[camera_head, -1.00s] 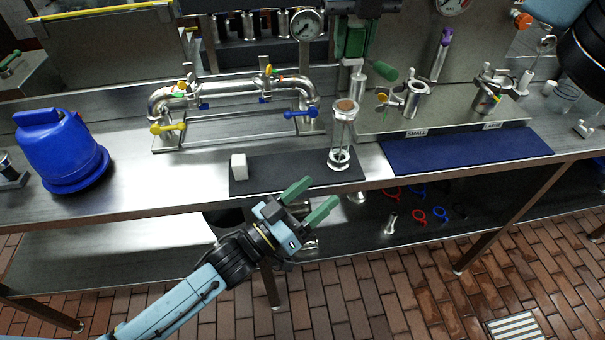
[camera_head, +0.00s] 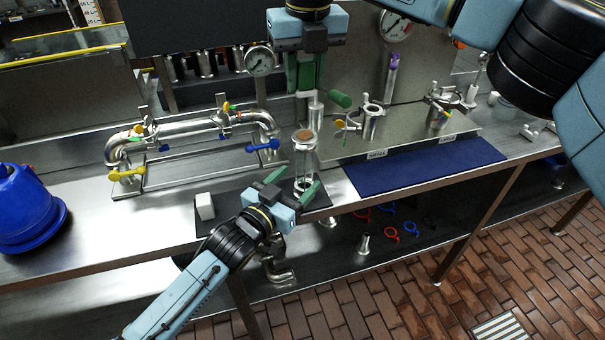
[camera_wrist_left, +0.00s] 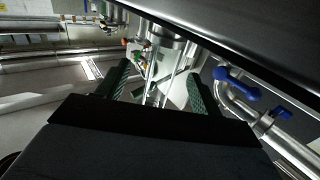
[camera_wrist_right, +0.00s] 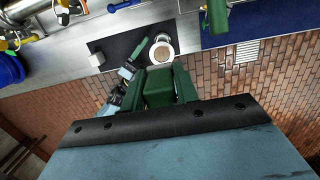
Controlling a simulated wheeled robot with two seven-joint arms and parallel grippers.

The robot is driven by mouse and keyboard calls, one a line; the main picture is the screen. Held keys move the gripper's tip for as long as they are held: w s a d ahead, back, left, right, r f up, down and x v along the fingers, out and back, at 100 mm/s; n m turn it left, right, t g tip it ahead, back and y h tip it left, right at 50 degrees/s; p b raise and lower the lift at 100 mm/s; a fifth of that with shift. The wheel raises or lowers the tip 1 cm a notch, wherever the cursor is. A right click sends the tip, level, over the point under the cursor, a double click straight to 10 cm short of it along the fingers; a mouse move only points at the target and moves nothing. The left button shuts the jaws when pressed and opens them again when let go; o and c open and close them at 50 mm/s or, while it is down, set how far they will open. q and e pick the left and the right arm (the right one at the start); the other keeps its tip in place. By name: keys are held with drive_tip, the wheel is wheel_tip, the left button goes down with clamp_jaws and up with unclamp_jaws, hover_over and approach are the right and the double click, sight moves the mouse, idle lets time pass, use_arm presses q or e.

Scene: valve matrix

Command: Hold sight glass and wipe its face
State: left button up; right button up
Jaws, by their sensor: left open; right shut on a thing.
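The sight glass (camera_head: 304,158), a clear tube with metal ends and a brownish top, stands upright on the dark mat (camera_head: 235,205). My left gripper (camera_head: 292,180) is open at the front of its lower part, fingers pointing toward it. In the left wrist view, metal and glass parts show between the spread green fingers (camera_wrist_left: 160,80). The right wrist view shows the sight glass's round top (camera_wrist_right: 162,49) beyond the fingertips. A white block (camera_head: 205,207) sits left of it.
A steel pipe (camera_head: 190,140) with yellow and blue handles is at the left. A blue mat (camera_head: 425,165) and steel fittings (camera_head: 372,120) are at the right. A green handle (camera_head: 340,100) sticks out near my right gripper. A blue container (camera_head: 30,220) stands far left.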

sight(299, 179)
use_arm(q)
drive_tip(key=shift+x, duration=1.8)
drive_tip(key=shift+c, duration=0.3)
drive_tip(key=c, duration=1.2)
